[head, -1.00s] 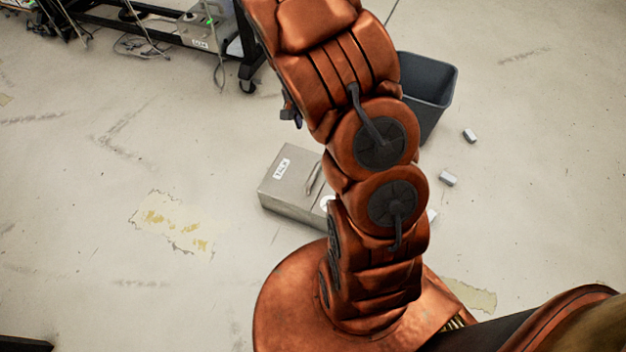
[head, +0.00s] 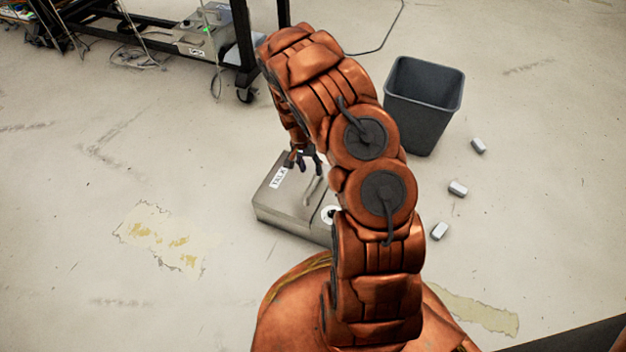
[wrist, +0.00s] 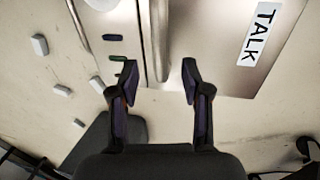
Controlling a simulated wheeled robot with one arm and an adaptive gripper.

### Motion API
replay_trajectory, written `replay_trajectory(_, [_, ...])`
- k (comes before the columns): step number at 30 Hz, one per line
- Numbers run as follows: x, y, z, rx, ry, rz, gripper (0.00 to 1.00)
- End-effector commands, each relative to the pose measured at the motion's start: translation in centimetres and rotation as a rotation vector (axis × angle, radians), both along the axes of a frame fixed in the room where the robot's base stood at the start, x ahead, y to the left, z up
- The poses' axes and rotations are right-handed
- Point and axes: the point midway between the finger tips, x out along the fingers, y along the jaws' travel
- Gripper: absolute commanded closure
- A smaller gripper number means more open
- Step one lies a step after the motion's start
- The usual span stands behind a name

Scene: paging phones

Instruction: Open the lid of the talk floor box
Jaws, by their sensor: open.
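The talk floor box (head: 275,210) is a grey metal box on the floor with a white TALK label (head: 277,177). Its lid (wrist: 215,45) lies flat and appears shut, with a raised bar handle (wrist: 158,35) running along it. The handle also shows in the head view (head: 314,190). My gripper (head: 305,158) is over the far edge of the box, beside the label. In the wrist view my gripper (wrist: 160,78) is open and empty, with the handle's end lined up between its fingertips. Whether the fingers are beside or above the handle is unclear. My arm hides the box's right part.
A dark bin (head: 425,105) stands behind and right of the box. Several small pale blocks (head: 458,188) lie on the floor at right. A black wheeled rack (head: 245,60) with another grey box (head: 205,40) is at the back left. The floor left of the talk box is clear.

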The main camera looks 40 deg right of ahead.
Motion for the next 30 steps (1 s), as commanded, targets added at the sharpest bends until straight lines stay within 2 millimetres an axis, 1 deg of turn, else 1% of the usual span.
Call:
replay_trajectory(1, [-0.2, -0.1, -1.1, 0.001, 0.003, -0.001, 0.53])
replay_trajectory(6, [-0.7, -0.3, -3.6, 0.002, 0.003, 0.000, 0.53])
replay_trajectory(9, [-0.8, -0.4, -4.8, 0.000, 0.002, 0.002, 0.53])
replay_trajectory(13, [-0.9, -0.5, -5.4, 0.000, 0.001, 0.002, 0.53])
replay_trajectory(20, [-0.9, -0.5, -5.4, 0.000, 0.000, 0.002, 0.53])
replay_trajectory(30, [-0.9, -0.5, -5.4, 0.000, 0.000, 0.002, 0.87])
